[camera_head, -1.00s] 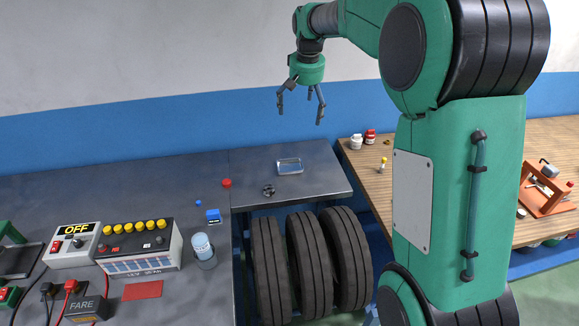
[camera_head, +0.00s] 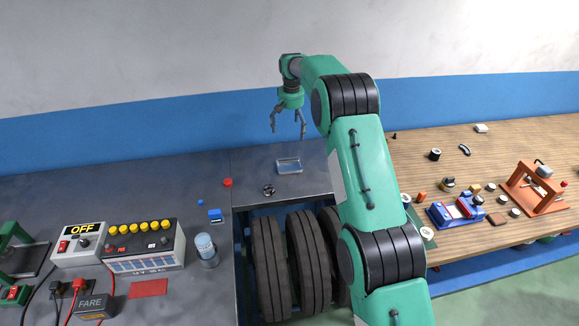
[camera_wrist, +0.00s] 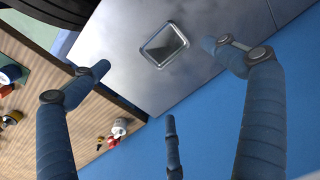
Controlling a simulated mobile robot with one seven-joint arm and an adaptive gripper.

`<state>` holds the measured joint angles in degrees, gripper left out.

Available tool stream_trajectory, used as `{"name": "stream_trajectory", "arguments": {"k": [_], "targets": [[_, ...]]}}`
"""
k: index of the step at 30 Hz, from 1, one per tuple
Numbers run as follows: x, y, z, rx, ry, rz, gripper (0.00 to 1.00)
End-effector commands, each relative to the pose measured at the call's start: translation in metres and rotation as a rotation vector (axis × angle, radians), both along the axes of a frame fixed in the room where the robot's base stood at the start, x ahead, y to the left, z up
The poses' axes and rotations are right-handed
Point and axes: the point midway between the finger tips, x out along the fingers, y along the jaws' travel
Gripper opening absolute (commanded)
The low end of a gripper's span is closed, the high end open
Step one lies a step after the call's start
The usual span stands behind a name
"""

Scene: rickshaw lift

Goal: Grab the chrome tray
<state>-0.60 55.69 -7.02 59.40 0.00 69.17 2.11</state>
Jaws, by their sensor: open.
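The chrome tray (camera_head: 289,166) is a small, shiny rectangular tray. It lies flat on the grey metal bench top above the tires. My gripper (camera_head: 288,133) is open and empty above the bench, with its fingers pointing down, and it appears above the tray. In the wrist view the tray (camera_wrist: 164,45) shows in the upper middle, beyond and between the spread fingers of my gripper (camera_wrist: 160,85). Nothing touches the tray, and it is fully visible in both views.
A dark round part (camera_head: 268,190) lies left of the tray, near a red button (camera_head: 228,182). A wooden bench (camera_head: 470,185) with several small items is on the right. The blue wall (camera_head: 130,132) is behind.

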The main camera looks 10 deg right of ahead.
Motion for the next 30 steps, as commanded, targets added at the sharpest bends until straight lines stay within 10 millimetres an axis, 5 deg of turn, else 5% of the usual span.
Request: {"name": "stream_trajectory", "arguments": {"k": [11, 30], "targets": [[0.029, 0.001, -0.073, -0.001, 0.044, -0.002, 1.0], [0.032, 0.002, -0.088, -0.001, 0.049, -0.003, 1.0]]}}
